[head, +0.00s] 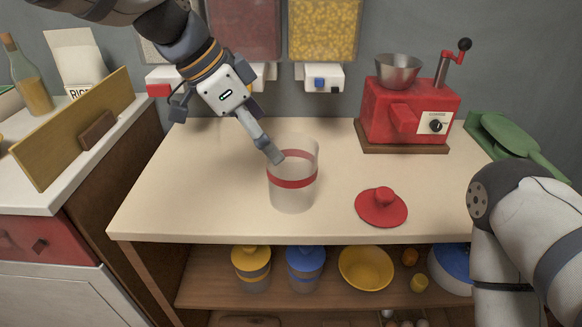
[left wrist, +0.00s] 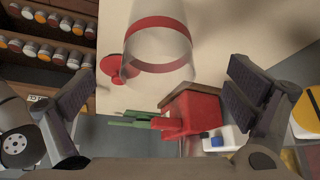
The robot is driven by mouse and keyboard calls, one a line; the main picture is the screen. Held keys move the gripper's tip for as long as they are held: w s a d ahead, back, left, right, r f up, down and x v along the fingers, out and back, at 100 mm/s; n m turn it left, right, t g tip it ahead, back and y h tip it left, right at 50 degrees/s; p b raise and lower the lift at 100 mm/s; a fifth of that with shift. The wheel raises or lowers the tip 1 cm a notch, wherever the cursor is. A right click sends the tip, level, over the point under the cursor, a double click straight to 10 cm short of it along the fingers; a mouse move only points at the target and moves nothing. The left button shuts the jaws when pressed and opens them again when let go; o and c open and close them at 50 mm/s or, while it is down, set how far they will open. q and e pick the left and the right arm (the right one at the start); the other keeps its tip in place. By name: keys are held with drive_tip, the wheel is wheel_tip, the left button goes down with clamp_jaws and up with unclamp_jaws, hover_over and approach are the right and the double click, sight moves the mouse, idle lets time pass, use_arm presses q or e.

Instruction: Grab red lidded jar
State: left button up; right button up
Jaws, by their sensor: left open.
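The jar (head: 292,199) is clear with a red band and stands upright and open-topped on the counter. Its red lid (head: 381,208) with a knob lies apart on the counter, to the jar's right. My left gripper (head: 273,153) is at the jar's upper left rim; a finger overlaps the rim, and I cannot tell if it touches. In the left wrist view the jar (left wrist: 160,50) shows between and beyond the widely spread fingers, with the lid (left wrist: 116,68) beside it. The left gripper is open and empty. My right arm enters at the right; its gripper is out of view.
A red grinder (head: 408,108) with a crank stands on a wooden base at the back right. Dispensers (head: 325,30) hang on the wall behind. Below the counter (head: 180,200), a shelf holds yellow and blue lidded jars and a yellow bowl (head: 366,268). The counter's front left is clear.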

sight(292, 170)
use_arm(q)
drive_tip(key=x, duration=1)
drive_tip(key=shift+s+d, duration=0.1)
drive_tip(key=shift+r, duration=0.1)
drive_tip(key=shift+c, duration=1.3)
drive_tip(key=shift+s, duration=0.15)
drive_tip(key=c, duration=1.2)
